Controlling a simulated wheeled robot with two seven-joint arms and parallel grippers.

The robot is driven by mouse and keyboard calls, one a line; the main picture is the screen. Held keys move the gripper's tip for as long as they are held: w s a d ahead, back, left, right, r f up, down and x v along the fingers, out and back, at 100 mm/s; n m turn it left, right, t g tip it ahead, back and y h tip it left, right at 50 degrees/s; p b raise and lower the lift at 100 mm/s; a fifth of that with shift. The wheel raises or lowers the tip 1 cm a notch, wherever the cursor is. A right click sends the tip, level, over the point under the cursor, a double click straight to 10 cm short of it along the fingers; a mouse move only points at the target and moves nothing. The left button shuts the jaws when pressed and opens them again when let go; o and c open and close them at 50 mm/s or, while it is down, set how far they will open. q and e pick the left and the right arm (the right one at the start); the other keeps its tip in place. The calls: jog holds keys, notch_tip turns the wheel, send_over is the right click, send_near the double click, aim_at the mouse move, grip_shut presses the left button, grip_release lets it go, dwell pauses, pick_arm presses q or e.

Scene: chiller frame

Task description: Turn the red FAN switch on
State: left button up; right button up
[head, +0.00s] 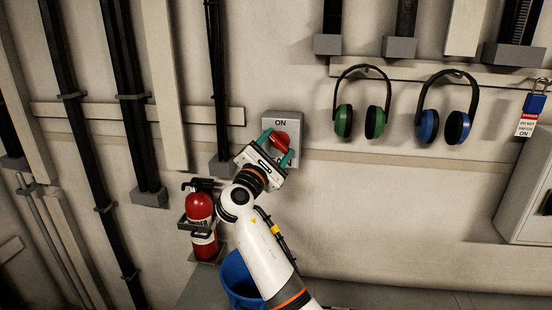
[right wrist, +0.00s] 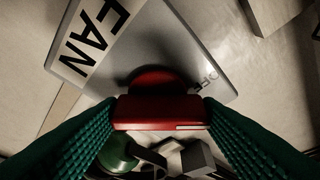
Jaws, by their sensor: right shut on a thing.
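The red FAN switch knob (head: 280,140) is on a grey wall box (head: 285,120) with an ON label above it. My right gripper (head: 277,147) reaches it from below, its green fingers closed on opposite sides of the knob. In the right wrist view the fingers (right wrist: 160,114) press the ends of the red handle (right wrist: 160,112). A white mark shows at the handle's right end. The box's FAN label shows upper left and a partly hidden OFF label to the right. In the head view the handle slants from upper left to lower right. My left gripper is out of view.
A red fire extinguisher (head: 201,220) stands left of my right arm. A blue bin (head: 237,277) is partly behind the arm. Green earmuffs (head: 344,121) and blue earmuffs (head: 428,126) hang to the right. A blue padlock (head: 535,103) with a tag hangs further right.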

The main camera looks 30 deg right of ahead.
jog(key=m+g+b, duration=0.1)
jog(key=m+g, duration=0.1)
jog(key=m, duration=0.2)
jog(key=shift+b, duration=0.35)
jog(key=m+g, duration=0.1)
jog(key=m, duration=0.2)
jog(key=shift+r+y, duration=0.1)
jog(key=shift+y, duration=0.3)
jog(key=shift+m+g+y+b, duration=0.3)
jog(key=shift+m+y, duration=0.1)
jog(key=shift+m, duration=0.8)
jog(key=o, duration=1)
